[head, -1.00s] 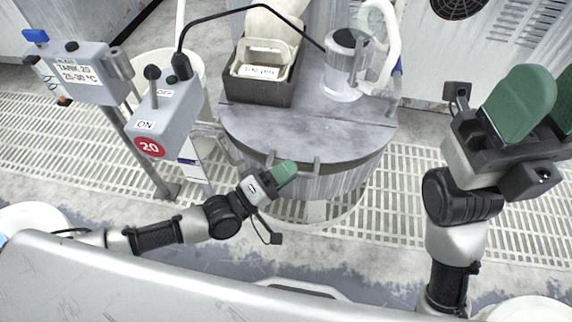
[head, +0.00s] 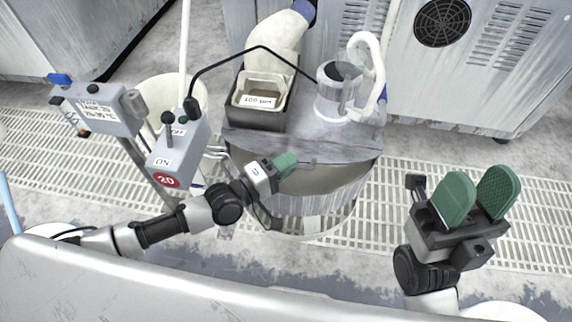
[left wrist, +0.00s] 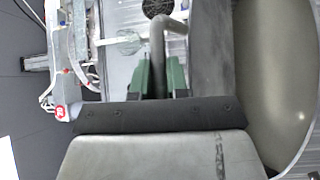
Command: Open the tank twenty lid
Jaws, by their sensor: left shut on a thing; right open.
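Tank twenty is the round grey tank (head: 308,203) in the middle of the head view, beside the post with the red 20 label (head: 166,181). Its front lid (head: 345,150) appears tilted up at the front edge, with a strip of beige interior (head: 330,180) showing below it. The interior also shows in the left wrist view (left wrist: 275,75). My left gripper (head: 285,162) is at the lid's front, its green fingers shut on the bent bar handle (left wrist: 158,45). My right gripper (head: 475,197) is open and empty, off to the right of the tank.
A dark box (head: 250,112) with a pale labelled container, and a clear cylinder (head: 337,98) with a white hose, stand on the tank's rear top. Grated floor (head: 410,180) lies right of the tank.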

